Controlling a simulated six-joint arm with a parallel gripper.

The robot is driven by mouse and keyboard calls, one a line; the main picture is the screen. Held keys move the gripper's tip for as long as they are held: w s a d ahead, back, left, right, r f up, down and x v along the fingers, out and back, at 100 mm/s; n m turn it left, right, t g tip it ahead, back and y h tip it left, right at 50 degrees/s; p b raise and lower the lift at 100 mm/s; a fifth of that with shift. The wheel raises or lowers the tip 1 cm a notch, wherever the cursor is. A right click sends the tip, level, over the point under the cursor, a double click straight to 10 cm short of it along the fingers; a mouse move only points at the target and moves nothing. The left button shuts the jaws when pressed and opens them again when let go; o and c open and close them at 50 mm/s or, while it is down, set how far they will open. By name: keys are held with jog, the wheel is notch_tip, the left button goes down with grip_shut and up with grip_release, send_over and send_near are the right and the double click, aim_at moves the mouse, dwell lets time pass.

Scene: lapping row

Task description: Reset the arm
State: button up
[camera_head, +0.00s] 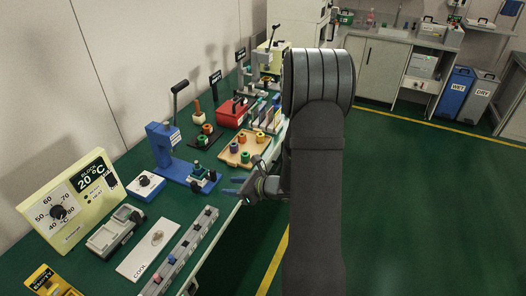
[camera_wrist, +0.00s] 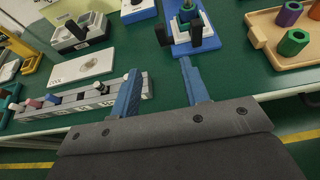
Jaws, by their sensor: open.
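My gripper (camera_head: 236,187) is at the front edge of the green bench (camera_head: 134,206), in front of the blue lever press (camera_head: 165,148). In the wrist view its two blue fingers (camera_wrist: 160,88) are spread apart with nothing between them. My dark arm runs down the middle of the head view and hides part of the bench's front edge and the floor. The press base also shows ahead of the fingers in the wrist view (camera_wrist: 206,36).
A wooden tray (camera_head: 233,163) with coloured rings lies right of the press. A grey strip rack (camera_head: 185,250), a white COOL plate (camera_head: 146,255) and a block heater (camera_head: 72,205) stand to the left. Blue WET and grey DRY bins (camera_head: 455,90) stand far off. The green floor at right is clear.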

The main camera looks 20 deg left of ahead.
aim_at(196, 185)
jog(key=x, duration=1.7)
jog(key=shift+a, duration=0.35)
jog(key=v, duration=1.8)
jog(key=x, duration=1.8)
jog(key=shift+f, duration=0.1)
jog(key=a, duration=0.4)
jog(key=shift+a, duration=0.7)
